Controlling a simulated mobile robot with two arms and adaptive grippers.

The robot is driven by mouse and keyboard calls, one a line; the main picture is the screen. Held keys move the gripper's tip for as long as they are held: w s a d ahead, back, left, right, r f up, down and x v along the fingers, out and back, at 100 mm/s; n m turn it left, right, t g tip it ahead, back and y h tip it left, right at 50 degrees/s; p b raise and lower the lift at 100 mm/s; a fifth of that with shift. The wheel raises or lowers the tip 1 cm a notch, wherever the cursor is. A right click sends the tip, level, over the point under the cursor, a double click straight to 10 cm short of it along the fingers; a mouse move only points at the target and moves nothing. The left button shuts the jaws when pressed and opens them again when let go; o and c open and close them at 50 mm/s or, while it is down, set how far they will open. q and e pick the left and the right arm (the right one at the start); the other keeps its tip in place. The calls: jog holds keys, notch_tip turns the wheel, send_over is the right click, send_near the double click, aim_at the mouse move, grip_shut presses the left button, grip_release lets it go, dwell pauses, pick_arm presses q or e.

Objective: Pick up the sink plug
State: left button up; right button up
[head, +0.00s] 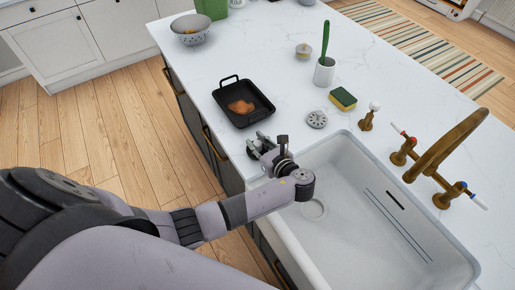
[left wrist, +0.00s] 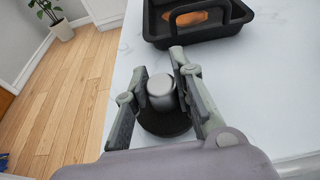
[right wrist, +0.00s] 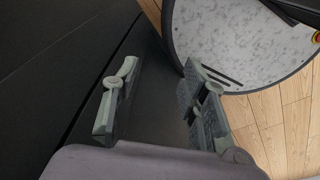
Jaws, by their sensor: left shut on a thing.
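The sink plug (left wrist: 161,92) has a grey metal knob on a round black base. It is between the fingers of my left gripper (left wrist: 158,72), which is shut on the knob. In the head view my left gripper (head: 267,148) is at the counter edge by the sink's near-left corner, and a dark edge of the plug (head: 252,152) shows beside it. I cannot tell whether the base touches the counter. My right gripper (right wrist: 160,75) is open and empty; it shows only in the right wrist view.
A black pan (head: 255,113) with orange-brown food stands just behind my left gripper. The white sink (head: 390,240) is to the right, with a brass faucet (head: 440,150). A grey strainer (head: 316,119), a sponge (head: 343,98) and a brush holder (head: 324,72) stand behind the sink.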

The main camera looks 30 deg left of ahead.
pick_arm(q)
grip_shut()
pick_arm(e)
jog(key=shift+a, duration=0.15)
jog(key=shift+a, duration=0.15)
